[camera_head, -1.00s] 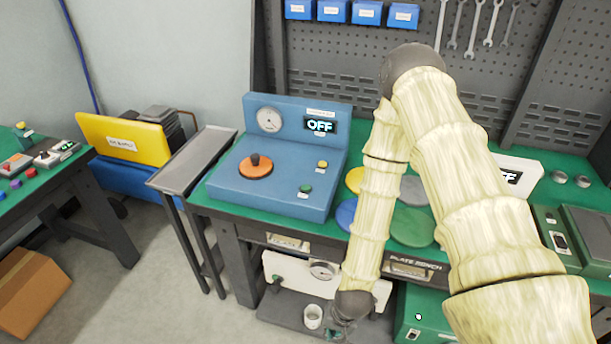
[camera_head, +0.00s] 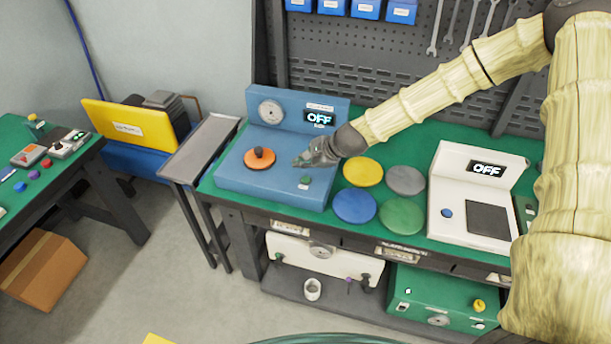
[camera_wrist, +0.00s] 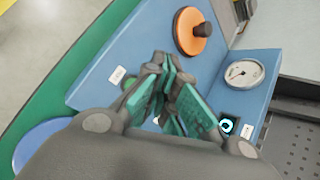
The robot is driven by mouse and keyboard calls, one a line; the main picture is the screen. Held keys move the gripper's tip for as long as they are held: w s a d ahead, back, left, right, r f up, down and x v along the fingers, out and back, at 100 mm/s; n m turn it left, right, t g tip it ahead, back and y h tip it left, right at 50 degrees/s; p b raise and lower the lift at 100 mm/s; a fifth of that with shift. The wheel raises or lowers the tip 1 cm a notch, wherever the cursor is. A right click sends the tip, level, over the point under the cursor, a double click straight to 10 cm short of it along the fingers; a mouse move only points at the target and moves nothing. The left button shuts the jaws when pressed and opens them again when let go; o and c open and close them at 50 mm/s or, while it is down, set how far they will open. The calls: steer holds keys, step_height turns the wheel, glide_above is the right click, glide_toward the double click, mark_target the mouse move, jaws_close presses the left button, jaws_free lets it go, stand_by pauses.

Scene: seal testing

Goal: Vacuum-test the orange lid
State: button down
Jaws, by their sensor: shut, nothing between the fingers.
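The orange lid (camera_head: 258,161), with a dark knob, lies flat on the blue vacuum tester (camera_head: 285,193). In the wrist view the orange lid (camera_wrist: 187,38) is beyond my fingertips. The tester has a round dial gauge (camera_head: 271,112) and a display (camera_head: 319,119) reading OFF. A green button (camera_head: 305,181) is on its front right. My gripper (camera_head: 303,161) is shut and empty over the tester's right half, right of the lid. It covers the spot where a yellow button showed earlier. In the wrist view the gripper (camera_wrist: 168,62) hides part of the tester top; contact is unclear.
Yellow (camera_head: 363,172), grey (camera_head: 405,180), blue (camera_head: 355,206) and green (camera_head: 402,216) discs lie right of the tester. A white device (camera_head: 462,215) reading OFF stands further right. A narrow grey side table (camera_head: 200,150) is on the left. A pegboard (camera_head: 390,60) rises behind.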

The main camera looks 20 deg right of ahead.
mark_target(304, 181)
steer(key=w+r, duration=0.1)
steer(key=w+d+r+m, duration=0.1)
steer(key=r, duration=0.1)
steer(key=shift+f, duration=0.15)
steer(key=shift+f+b, duration=3.15)
steer(key=shift+f, duration=1.2)
steer(key=shift+f, duration=0.1)
steer(key=shift+f+b, duration=0.3)
steer(key=shift+b, duration=0.1)
steer(key=shift+f+b, duration=0.3)
steer(key=shift+f, duration=0.05)
steer(key=shift+r, duration=0.1)
steer(key=shift+r+p, duration=0.5)
steer(key=shift+r, duration=0.2)
